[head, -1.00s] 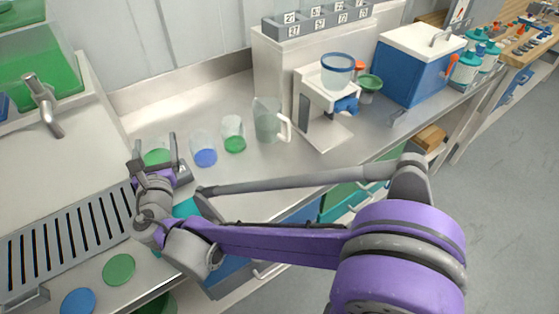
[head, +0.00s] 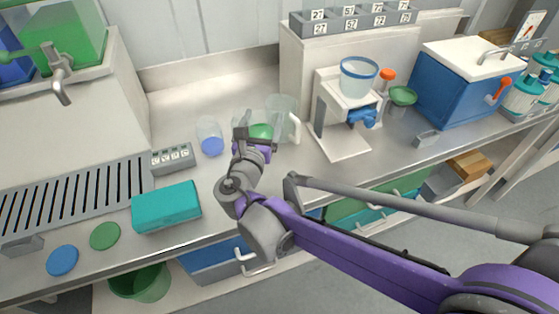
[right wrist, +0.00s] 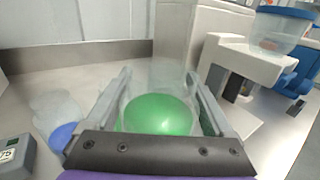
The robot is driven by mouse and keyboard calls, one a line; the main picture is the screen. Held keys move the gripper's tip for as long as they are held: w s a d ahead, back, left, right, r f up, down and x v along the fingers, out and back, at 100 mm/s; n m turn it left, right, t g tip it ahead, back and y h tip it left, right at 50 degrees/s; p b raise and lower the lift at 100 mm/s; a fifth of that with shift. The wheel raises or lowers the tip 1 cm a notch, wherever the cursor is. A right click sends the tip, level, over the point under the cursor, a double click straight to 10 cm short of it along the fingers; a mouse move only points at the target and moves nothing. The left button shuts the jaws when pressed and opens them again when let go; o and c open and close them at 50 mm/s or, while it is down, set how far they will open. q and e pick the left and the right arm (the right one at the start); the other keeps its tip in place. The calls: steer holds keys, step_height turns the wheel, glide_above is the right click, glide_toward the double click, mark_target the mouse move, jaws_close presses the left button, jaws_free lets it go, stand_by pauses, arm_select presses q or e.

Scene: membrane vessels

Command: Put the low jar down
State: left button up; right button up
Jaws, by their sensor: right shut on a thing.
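The low jar is clear, with green in it, and sits between the fingers of my right gripper (head: 258,136). Its green content (head: 262,131) shows just beyond the gripper in the head view. In the right wrist view the low jar (right wrist: 158,114) is upright between the two fingers of the gripper (right wrist: 162,100), which is shut on it. I cannot tell whether its base touches the counter. My left gripper is not in view.
A clear pitcher (head: 283,117) stands close behind the jar. A blue-bottomed glass (head: 210,138) stands to its left. A teal box (head: 166,207) and a numbered block (head: 172,159) are farther left. A white stand (head: 340,125) is to the right. Counter (head: 195,100) behind is bare.

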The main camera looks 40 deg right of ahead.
steer(key=shift+s+d+f, duration=0.1)
steer(key=shift+d+f, duration=0.1)
step_height(320, 180, down, 10)
steer(key=b, duration=0.3)
steer(key=shift+r, duration=0.2)
steer(key=shift+f, duration=0.15)
steer(key=o, duration=1.5)
steer(key=shift+r, duration=0.2)
steer(key=p+v, duration=0.1)
steer(key=v, duration=1.1)
